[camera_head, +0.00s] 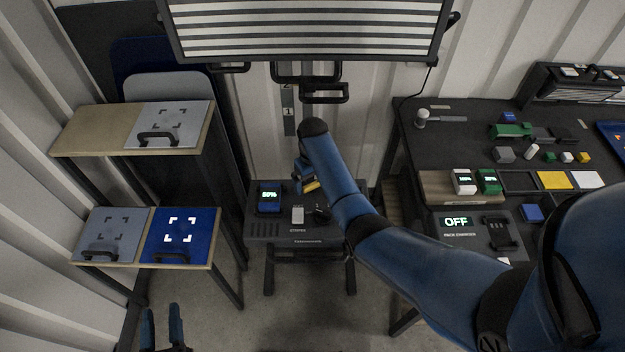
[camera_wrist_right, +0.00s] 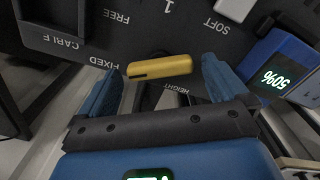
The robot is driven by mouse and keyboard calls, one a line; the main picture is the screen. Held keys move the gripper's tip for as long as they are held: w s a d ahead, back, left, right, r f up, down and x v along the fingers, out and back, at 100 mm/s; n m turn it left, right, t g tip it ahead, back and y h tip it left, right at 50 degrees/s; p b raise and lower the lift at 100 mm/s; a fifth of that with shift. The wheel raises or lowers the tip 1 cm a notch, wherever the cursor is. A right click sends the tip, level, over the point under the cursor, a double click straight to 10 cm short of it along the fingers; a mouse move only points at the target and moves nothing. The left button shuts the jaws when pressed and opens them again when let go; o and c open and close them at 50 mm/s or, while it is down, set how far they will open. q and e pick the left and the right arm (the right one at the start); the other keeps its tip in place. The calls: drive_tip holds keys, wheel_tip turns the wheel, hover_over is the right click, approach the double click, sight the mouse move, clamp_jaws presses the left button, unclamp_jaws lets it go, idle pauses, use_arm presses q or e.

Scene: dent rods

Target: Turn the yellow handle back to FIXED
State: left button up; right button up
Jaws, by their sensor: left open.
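The yellow handle (camera_wrist_right: 160,67) lies across the right wrist view on a dark panel, its dark-marked left end close to the word FIXED; FREE is printed further up. It also shows as a small yellow bar in the head view (camera_head: 311,186), at the stand below the screen. My right gripper (camera_wrist_right: 162,80) is open, with one blue finger off each end of the handle and small gaps visible. In the head view my right arm hides much of that gripper. My left gripper (camera_head: 162,328) is open and empty at the bottom left, far from the handle.
A blue block reading 50% (camera_wrist_right: 275,72) stands right of the handle. A large screen (camera_head: 305,30) hangs above the stand (camera_head: 290,232). Shelves with handled panels (camera_head: 168,125) are at left. A dark workbench (camera_head: 450,135) with tools and blocks is at right.

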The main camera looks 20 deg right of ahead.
sight(313, 183)
drive_tip(key=shift+r+b, duration=0.85)
drive_tip(key=shift+r, duration=2.9)
